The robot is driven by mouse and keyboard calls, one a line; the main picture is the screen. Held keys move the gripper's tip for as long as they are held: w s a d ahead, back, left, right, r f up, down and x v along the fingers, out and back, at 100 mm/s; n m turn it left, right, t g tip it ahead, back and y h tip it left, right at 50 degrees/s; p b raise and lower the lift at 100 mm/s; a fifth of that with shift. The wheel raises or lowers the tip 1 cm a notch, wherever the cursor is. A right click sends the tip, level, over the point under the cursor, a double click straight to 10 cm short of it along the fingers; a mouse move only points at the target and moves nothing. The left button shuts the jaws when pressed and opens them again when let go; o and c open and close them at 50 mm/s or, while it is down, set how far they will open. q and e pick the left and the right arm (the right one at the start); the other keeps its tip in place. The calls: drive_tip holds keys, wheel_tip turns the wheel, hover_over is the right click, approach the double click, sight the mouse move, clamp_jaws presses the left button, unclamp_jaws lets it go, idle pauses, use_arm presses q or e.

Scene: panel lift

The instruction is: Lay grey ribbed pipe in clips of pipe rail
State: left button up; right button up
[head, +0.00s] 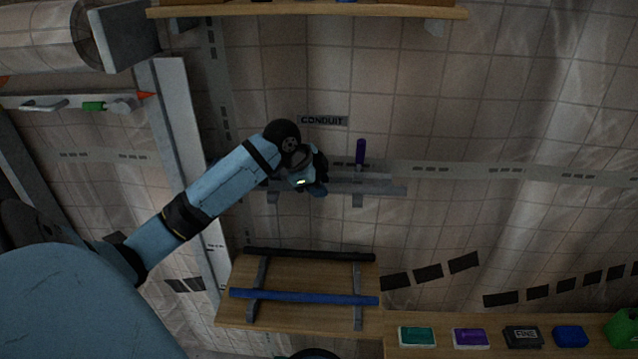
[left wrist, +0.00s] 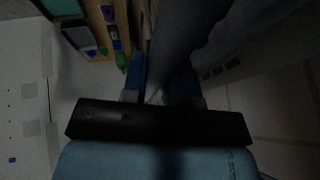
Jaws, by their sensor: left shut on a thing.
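The pipe rail (head: 395,190) is a grey horizontal bar on the tiled wall, under the "CONDUIT" label (head: 323,121). A purple upright piece (head: 360,152) stands at it. My left gripper (head: 314,186) is in front of the left part of the rail and hides it there. It is shut on a grey pipe (head: 372,177), whose visible part runs right along the rail's upper edge. In the left wrist view the grey pipe (left wrist: 183,38) runs away between the blue fingers (left wrist: 160,80). I cannot tell whether it sits in the clips. My right gripper is not in view.
Below, a wooden rack (head: 285,279) holds a black pipe (head: 310,255) and a blue pipe (head: 305,297). A lower shelf (head: 395,350) carries several small boxes. A pale upright post (head: 180,130) stands left. A wooden shelf (head: 310,12) crosses the top. The wall right of the rail is clear.

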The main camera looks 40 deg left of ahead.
use_arm(q)
drive_tip(key=o, duration=1)
